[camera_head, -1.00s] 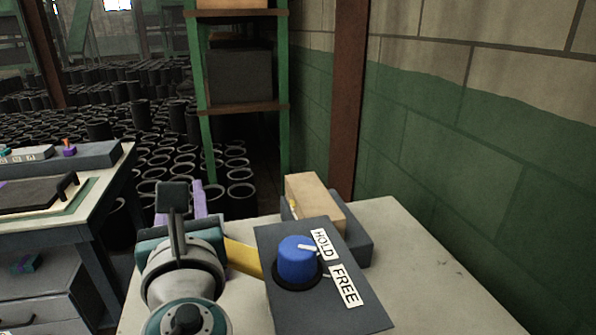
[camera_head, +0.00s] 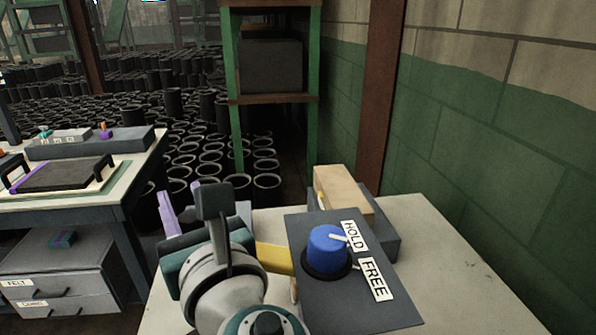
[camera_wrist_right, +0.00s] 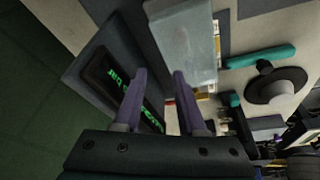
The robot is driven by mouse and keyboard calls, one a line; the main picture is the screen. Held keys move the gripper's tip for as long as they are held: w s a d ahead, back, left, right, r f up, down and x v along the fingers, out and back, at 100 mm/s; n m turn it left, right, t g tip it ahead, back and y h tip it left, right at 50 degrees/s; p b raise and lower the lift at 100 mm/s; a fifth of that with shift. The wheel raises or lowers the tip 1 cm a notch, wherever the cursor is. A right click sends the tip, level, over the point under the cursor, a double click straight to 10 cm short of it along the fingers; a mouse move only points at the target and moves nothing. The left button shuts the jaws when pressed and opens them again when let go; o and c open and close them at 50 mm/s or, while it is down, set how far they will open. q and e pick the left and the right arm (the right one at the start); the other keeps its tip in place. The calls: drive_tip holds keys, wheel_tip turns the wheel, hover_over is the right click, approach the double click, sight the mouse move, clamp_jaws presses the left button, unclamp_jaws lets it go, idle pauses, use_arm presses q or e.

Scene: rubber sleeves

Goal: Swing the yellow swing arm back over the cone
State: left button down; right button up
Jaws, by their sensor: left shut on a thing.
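The yellow swing arm (camera_head: 274,258) shows as a short flat bar between my left wrist and a dark box with a blue knob. Its far part is hidden behind my wrist. My left gripper (camera_head: 205,258) is at the swing arm, seen from behind. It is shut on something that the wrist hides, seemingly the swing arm. I cannot make out the cone in the head view. My right gripper (camera_wrist_right: 156,75) shows in the right wrist view with its two purple fingers apart and nothing between them. A pale grey block (camera_wrist_right: 184,40) lies just beyond the fingertips.
The blue knob (camera_head: 328,250) sits on the box beside HOLD and FREE labels. A tan block (camera_head: 342,192) stands behind it. The pale table (camera_head: 450,270) is clear on the right, near the green wall. A dark panel with green lettering (camera_wrist_right: 112,80) is beside my right fingers.

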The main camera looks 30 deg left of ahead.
use_arm(q)
drive_tip(key=c, duration=0.5)
unclamp_jaws()
drive_tip(key=shift+c, duration=0.2)
drive_tip(key=shift+r, duration=0.1)
wheel_tip(320, 180, up, 20)
drive_tip(key=p, duration=2)
use_arm(e)
wheel_tip(320, 180, up, 20)
